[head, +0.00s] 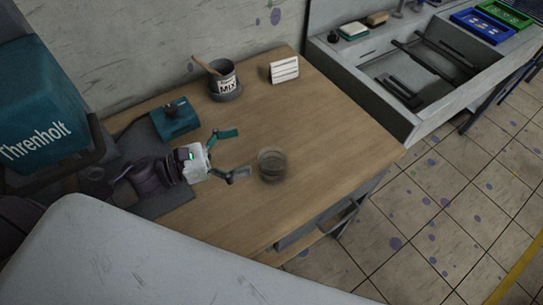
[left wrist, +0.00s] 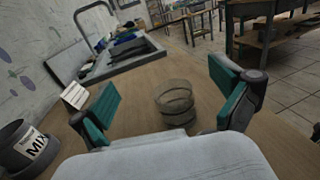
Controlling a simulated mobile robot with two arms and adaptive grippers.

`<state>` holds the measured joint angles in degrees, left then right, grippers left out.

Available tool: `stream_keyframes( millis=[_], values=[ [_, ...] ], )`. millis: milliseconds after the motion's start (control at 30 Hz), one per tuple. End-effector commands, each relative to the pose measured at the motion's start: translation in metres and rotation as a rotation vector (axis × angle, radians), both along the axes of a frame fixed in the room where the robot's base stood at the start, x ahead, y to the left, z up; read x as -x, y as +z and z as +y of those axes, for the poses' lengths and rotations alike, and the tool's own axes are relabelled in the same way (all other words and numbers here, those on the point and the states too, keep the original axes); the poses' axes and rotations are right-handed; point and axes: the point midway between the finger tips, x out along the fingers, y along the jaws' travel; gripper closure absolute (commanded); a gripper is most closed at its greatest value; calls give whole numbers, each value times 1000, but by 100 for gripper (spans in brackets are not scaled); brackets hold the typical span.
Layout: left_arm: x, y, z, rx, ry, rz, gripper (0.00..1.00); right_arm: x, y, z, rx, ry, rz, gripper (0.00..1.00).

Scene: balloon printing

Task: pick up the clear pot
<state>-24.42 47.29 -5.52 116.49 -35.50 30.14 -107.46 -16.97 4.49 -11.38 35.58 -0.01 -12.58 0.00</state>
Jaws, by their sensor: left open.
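The clear pot (head: 272,165) is a small see-through round pot standing upright on the wooden table, right of my left gripper in the head view. It also shows in the left wrist view (left wrist: 175,101), ahead of the gripper and between its spread fingers. My left gripper (head: 236,154) is open and empty, with teal pads, pointing at the pot with a small gap. In the left wrist view its fingers (left wrist: 168,106) stand wide on both sides. My right gripper is in neither view.
A grey MIX pot (head: 225,88) with a wooden stick stands at the table's back, near a white card (head: 284,70). A teal device (head: 175,120) sits behind my arm. A grey sink (head: 405,80) adjoins the table (head: 335,130). The wood around the pot is clear.

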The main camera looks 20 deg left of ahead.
Motion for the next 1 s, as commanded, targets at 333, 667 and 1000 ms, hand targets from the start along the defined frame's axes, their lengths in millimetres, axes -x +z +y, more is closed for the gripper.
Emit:
stream_keyframes(
  millis=[333, 667, 1000],
  values=[
    [-3, -67, -3, 3, 2, -1, 0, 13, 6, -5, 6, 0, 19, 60],
    [-22, -64, -27, 3, 0, -1, 0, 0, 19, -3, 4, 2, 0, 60],
    [-46, -66, -59, 0, 0, 0, 0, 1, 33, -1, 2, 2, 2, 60]
  ],
)
